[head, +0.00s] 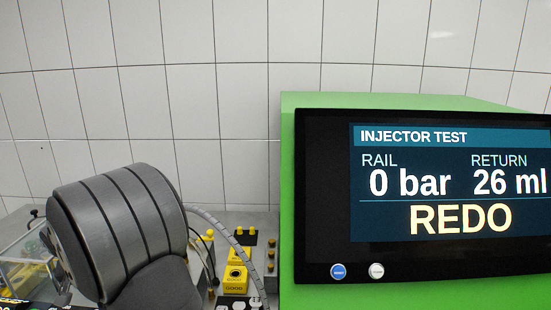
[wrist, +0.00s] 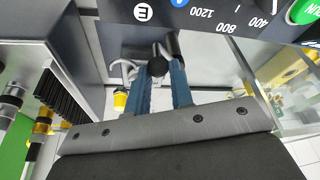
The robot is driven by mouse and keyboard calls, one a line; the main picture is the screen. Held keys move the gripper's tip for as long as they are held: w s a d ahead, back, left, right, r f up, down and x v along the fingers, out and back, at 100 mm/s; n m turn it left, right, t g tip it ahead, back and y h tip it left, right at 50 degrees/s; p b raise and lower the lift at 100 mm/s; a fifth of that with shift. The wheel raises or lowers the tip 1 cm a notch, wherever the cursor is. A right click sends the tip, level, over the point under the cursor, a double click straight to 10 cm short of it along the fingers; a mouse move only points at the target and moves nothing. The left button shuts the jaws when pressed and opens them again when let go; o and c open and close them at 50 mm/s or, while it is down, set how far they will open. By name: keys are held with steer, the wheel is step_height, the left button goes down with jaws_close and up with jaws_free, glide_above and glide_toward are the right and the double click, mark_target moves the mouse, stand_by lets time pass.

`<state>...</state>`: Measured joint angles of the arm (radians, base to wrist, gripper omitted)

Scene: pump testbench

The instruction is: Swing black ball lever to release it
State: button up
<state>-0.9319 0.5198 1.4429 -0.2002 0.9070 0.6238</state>
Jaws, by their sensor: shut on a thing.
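The black ball (wrist: 158,62) of the lever shows in the wrist view near the top middle, just below a dark panel. My gripper (wrist: 162,70) has two blue fingers, one on each side of the ball, and is shut on it. Part of a dark lever or bracket shows beside the right finger, but how it joins the ball is hard to see. In the head view my gripper and the ball lever are hidden behind my own grey arm.
The dark panel (wrist: 200,12) carries a scale and a green button (wrist: 304,12). A yellow-capped fitting (wrist: 121,101) hangs left of my fingers. In the head view, a green cabinet (head: 287,190) bears a screen (head: 450,185) reading 0 bar, 26 ml, REDO. Yellow "GOOD" blocks (head: 235,280) stand by my arm.

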steer(key=shift+s+a, duration=0.2)
steer(key=shift+s, duration=0.05)
steer(key=shift+s+a, duration=0.45)
steer(key=shift+a, duration=0.25)
steer(key=shift+s+a, duration=0.15)
steer(key=shift+a, duration=0.5)
steer(key=o, duration=1.3)
